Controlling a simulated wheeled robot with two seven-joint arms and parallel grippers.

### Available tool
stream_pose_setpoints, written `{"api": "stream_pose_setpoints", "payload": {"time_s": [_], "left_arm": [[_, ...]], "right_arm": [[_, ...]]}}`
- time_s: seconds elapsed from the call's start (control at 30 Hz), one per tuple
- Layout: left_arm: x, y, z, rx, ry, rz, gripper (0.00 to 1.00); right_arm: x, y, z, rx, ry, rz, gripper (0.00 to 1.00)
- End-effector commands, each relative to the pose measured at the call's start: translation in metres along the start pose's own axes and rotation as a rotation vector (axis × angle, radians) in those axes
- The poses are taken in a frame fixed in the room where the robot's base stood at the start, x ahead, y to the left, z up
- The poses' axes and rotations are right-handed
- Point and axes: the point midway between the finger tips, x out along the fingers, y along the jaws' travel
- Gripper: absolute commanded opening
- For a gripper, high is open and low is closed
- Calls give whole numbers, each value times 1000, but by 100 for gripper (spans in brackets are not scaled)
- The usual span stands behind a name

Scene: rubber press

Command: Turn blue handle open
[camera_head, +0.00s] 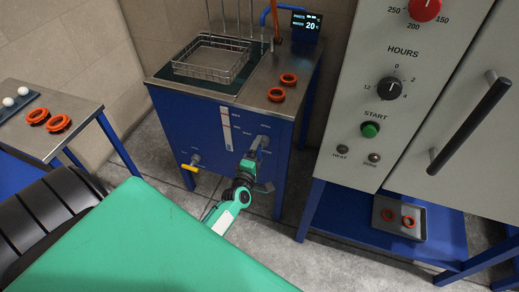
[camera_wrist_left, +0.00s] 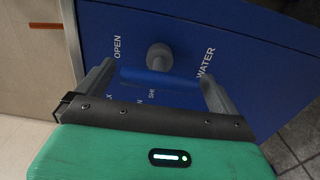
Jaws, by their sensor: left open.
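The blue handle (camera_wrist_left: 150,77) is a flat bar below a round grey valve fitting (camera_wrist_left: 159,57) on the blue tank front in the left wrist view. The word OPEN is printed to its left and WATER to its right. My left gripper (camera_wrist_left: 156,73) is open, with one finger on each side of the handle; I cannot tell if either touches it. In the head view my left gripper (camera_head: 256,151) is at the right part of the tank front, by the grey fitting (camera_head: 263,139), and mostly hides the handle. My right gripper is not in view.
A yellow-handled valve (camera_head: 189,168) is at the tank's lower left. A wire basket (camera_head: 212,60) and orange rings (camera_head: 282,86) are on the tank top. A grey oven cabinet (camera_head: 385,175) stands close on the right. A side table (camera_head: 75,120) stands at left.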

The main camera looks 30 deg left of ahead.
Motion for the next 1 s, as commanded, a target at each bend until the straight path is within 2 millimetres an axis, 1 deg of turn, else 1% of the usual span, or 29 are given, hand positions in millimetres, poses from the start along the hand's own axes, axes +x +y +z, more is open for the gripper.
{"api": "stream_pose_setpoints", "payload": {"time_s": [0.03, 0.3, 0.5, 0.6, 0.7, 1.0], "left_arm": [[-10, -1, 0, 0, 0, -2, 98], [-64, -1, 0, 0, 0, -3, 98], [-97, -1, 0, -1, 1, -2, 98], [-107, -1, 0, -1, 0, -1, 98], [-114, -1, 0, -1, 0, -1, 98], [-117, 0, 0, -1, 0, 0, 98]], "right_arm": [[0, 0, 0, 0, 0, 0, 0], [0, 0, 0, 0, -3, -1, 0], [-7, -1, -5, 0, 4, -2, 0], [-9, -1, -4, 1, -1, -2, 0], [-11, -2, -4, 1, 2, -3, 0], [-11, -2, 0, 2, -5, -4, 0]]}}
